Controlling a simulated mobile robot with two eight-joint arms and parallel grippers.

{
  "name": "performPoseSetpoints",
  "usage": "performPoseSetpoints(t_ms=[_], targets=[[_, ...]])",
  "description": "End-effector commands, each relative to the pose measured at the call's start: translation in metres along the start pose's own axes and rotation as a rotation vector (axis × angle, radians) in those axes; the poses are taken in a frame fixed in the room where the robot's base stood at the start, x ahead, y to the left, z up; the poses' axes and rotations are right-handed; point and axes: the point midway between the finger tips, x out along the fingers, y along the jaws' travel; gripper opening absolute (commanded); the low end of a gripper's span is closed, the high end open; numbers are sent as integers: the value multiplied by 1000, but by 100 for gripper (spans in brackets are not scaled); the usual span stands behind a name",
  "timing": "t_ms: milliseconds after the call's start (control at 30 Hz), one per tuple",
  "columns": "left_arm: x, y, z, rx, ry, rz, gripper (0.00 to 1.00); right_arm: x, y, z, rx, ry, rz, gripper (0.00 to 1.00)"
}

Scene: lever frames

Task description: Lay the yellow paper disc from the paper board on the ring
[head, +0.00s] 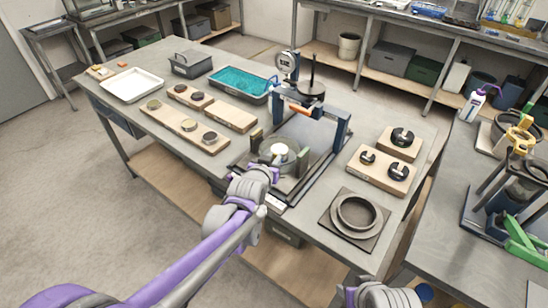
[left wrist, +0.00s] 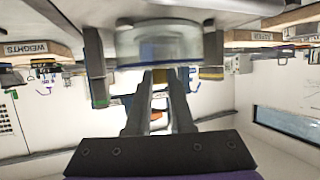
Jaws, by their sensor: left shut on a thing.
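My left gripper (head: 270,166) is at the round cell in the middle of the lever frame (head: 337,127). A grey ring (head: 343,222) lies on a dark square plate at the front right.
A board with round discs (head: 178,123) lies left of the frame, with two more boards behind it. Boards with dark slotted weights (head: 403,138) lie right. A white tray (head: 133,85) and a teal tray (head: 238,81) stand further back. PAPER and WEIGHTS labels show in the wrist view.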

Motion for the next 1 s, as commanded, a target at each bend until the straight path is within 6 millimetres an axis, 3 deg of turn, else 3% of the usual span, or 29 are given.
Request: performPoseSetpoints(t_ms=[400,433,600,1000], targets=[[1,0,3,0,0,0,0,2,0,2,0,-1,0,50],[1,0,3,0,-1,0,22,2,0,2,0,-1,0,50],[1,0,3,0,-1,0,53,2,0,2,0,-1,0,50],[-4,0,3,0,0,0,56,2,0,2,0,-1,0,50]])
